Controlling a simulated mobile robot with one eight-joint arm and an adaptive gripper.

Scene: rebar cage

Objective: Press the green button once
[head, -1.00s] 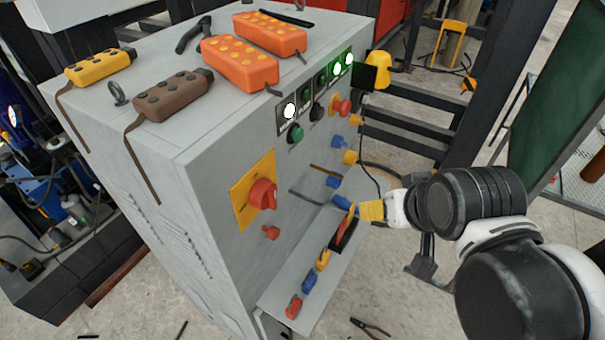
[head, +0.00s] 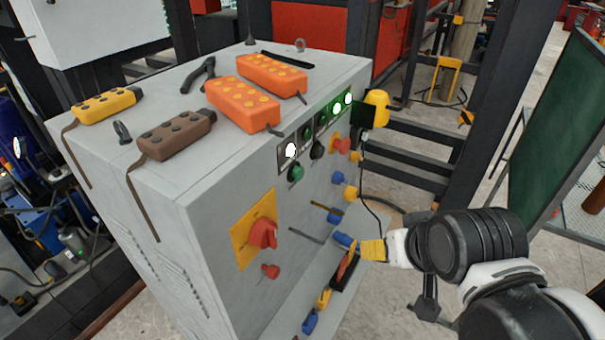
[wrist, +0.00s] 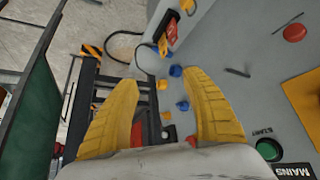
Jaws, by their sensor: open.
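The green button (head: 296,172), round and dark green, is on the front face of the grey cabinet (head: 215,205), below a lit white lamp (head: 290,150). In the wrist view the green button (wrist: 269,149) is at the lower right, beside a START label and a MAINS plate (wrist: 292,171). My gripper (head: 372,250) has yellow fingers and is to the right of the cabinet front, lower than the button and apart from it. In the wrist view my gripper (wrist: 158,80) is open and empty, with the button outside its right finger.
A red rotary switch (head: 263,234) on a yellow plate and a red emergency knob (head: 342,146) stick out of the cabinet front. Blue and yellow sockets (head: 338,177) and a low shelf are near my gripper. Several pendants (head: 243,104) lie on top. A green board (head: 565,140) stands right.

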